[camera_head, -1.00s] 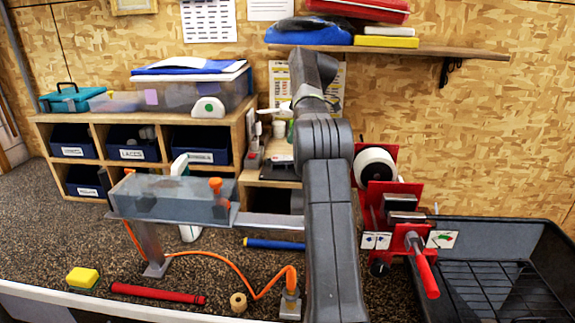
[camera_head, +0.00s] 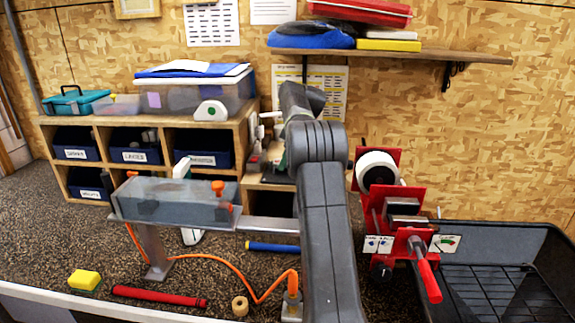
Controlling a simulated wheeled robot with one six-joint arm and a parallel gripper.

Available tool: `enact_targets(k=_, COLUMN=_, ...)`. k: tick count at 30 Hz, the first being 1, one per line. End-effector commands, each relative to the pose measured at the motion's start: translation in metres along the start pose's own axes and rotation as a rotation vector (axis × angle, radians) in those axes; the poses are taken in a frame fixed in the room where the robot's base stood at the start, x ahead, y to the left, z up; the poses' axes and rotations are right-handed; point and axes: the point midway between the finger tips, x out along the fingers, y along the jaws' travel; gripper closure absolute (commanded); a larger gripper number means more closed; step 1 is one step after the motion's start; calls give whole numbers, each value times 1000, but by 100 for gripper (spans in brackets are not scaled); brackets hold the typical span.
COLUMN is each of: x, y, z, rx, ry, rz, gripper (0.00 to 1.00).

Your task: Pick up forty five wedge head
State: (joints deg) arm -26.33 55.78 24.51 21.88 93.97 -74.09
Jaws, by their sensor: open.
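I cannot make out a wedge head in this view. My arm (camera_head: 326,215) rises in the front middle and reaches away toward the back of the bench. Small white and dark items (camera_head: 262,140) show only partly beside the arm, on the low wooden stand at the back, too small and covered to name.
A grey trough (camera_head: 170,205), orange hose (camera_head: 222,261), tape roll (camera_head: 240,306), red grip (camera_head: 160,297), blue grip (camera_head: 271,246) and yellow sponge (camera_head: 84,280) are on the left. A red machine (camera_head: 395,215) and black bin (camera_head: 490,240) stand right. Wooden cubbies (camera_head: 250,110) stand behind.

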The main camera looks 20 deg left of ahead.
Motion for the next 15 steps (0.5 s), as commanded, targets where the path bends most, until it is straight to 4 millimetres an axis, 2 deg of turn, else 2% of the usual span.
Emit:
enact_targets(k=1, x=0, y=0, z=0, rx=0, ry=0, rz=0, gripper=37)
enact_targets(k=6, x=0, y=0, z=0, rx=0, ry=0, rz=0, gripper=70)
enact_targets(k=8, x=0, y=0, z=0, rx=0, ry=0, rz=0, gripper=79)
enact_targets(k=15, x=-1, y=0, z=-1, rx=0, ry=1, rz=1, gripper=79)
